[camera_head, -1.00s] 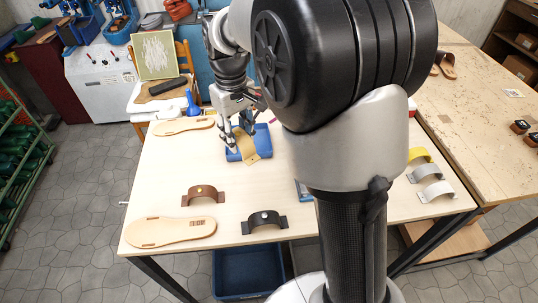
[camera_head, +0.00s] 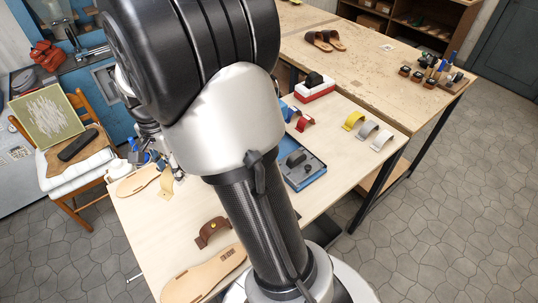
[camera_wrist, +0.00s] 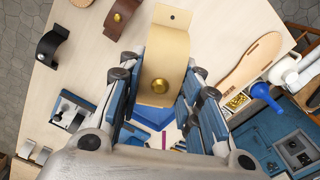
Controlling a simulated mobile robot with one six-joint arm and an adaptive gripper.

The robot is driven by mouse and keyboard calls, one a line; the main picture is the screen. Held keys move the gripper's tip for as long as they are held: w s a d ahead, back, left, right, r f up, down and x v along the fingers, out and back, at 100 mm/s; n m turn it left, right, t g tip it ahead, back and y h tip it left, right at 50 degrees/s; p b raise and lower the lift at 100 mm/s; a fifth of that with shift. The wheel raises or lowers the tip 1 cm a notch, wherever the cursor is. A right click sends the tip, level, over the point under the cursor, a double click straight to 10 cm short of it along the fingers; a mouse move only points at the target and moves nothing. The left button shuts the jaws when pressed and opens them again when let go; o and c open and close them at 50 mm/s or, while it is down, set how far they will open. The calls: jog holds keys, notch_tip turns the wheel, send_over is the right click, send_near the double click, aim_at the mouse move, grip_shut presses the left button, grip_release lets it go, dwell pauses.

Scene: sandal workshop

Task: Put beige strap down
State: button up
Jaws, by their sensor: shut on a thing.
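The beige strap (camera_wrist: 166,60), with a brass stud, is between the two fingers of my gripper (camera_wrist: 162,80) in the wrist view. The gripper is shut on it, and its far end with a small hole points away from my wrist. In the head view the strap (camera_head: 165,186) shows at the left, over the table (camera_head: 335,120) near a sandal sole (camera_head: 138,181). My arm hides most of the gripper there. The wrist view shows a blue tray (camera_wrist: 152,116) below the gripper, partly covered. I cannot tell the strap's height above the table.
A brown strap (camera_head: 212,232) and another sole (camera_head: 203,275) lie at the near left. A black strap (camera_wrist: 52,42) shows in the wrist view. Bare tabletop lies between them.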

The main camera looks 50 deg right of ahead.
jog(key=shift+s+d+r+m, duration=0.25)
jog(key=shift+s+d+m, duration=0.25)
jog(key=shift+m, duration=0.6)
jog(key=d+m+p, duration=0.1)
jog(key=m, duration=0.2)
jog(key=b, duration=0.4)
send_near(203, 214)
notch_tip(203, 214, down, 5)
jog(key=shift+f, duration=0.1)
jog(key=o, duration=0.4)
jog(key=shift+f, duration=0.1)
jog(key=o, duration=0.5)
